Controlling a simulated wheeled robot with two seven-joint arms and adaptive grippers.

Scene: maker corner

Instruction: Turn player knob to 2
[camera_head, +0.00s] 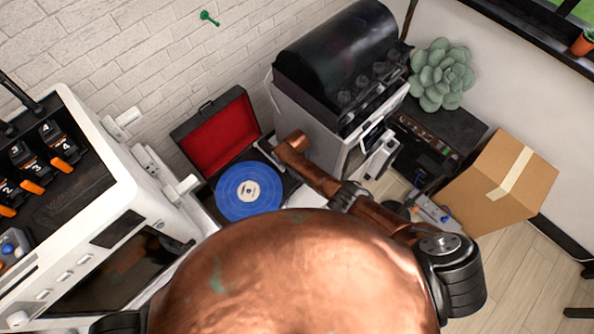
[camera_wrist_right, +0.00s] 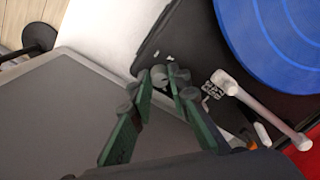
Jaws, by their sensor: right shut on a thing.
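The record player (camera_head: 212,205) has its red-lined lid open and a blue record (camera_head: 262,191) on its platter. In the right wrist view, the record (camera_wrist_right: 275,40) is at the upper right, on the dark deck (camera_wrist_right: 185,35). My right gripper (camera_wrist_right: 162,80), with green fingers, is at the deck's edge. It is shut on a small grey round knob (camera_wrist_right: 159,75) between its fingertips. Small white marks lie on the deck close to the knob. I cannot read the knob's setting. In the head view the right gripper is hidden, and my left gripper is not in view.
The white tonearm (camera_wrist_right: 262,108) is close to the right of my fingers in the wrist view. A white machine (camera_head: 85,190) stands left of the player and a black-hooded machine (camera_head: 340,65) to its right. A cardboard box (camera_head: 480,205) is farther right.

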